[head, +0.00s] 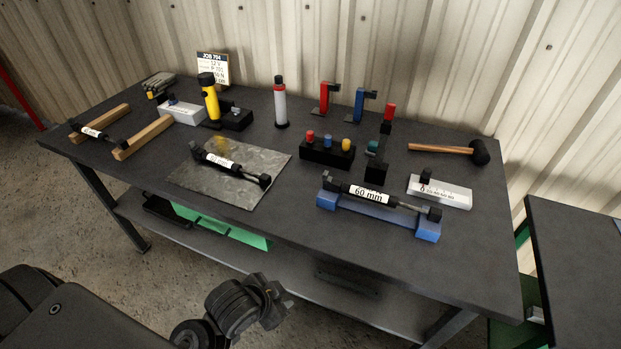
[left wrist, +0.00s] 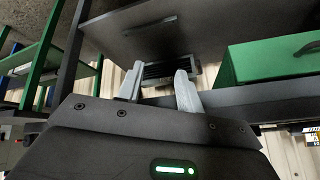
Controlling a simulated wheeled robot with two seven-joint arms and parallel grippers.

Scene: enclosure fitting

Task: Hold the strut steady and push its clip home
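A black strut with a white "60 mm" label (head: 369,194) lies across a blue cradle (head: 375,214) at the front right of the bench. A second labelled strut (head: 221,161) lies on a grey sheet (head: 262,158) in the middle. A third strut (head: 92,132) lies across two wooden bars at the left. The clip is too small to tell apart from the black strut ends. My left gripper (head: 277,297) is in front of the bench, below its top and apart from every strut. In the left wrist view its two fingers (left wrist: 160,88) stand apart with nothing between. My right gripper is not in view.
A hammer (head: 445,150), a white block (head: 440,192), a black block with coloured knobs (head: 327,152), a grey-and-red bottle (head: 280,105) and a yellow torch (head: 210,100) stand on the bench (head: 300,210). A lower shelf carries a green box (left wrist: 275,62). The front right corner is clear.

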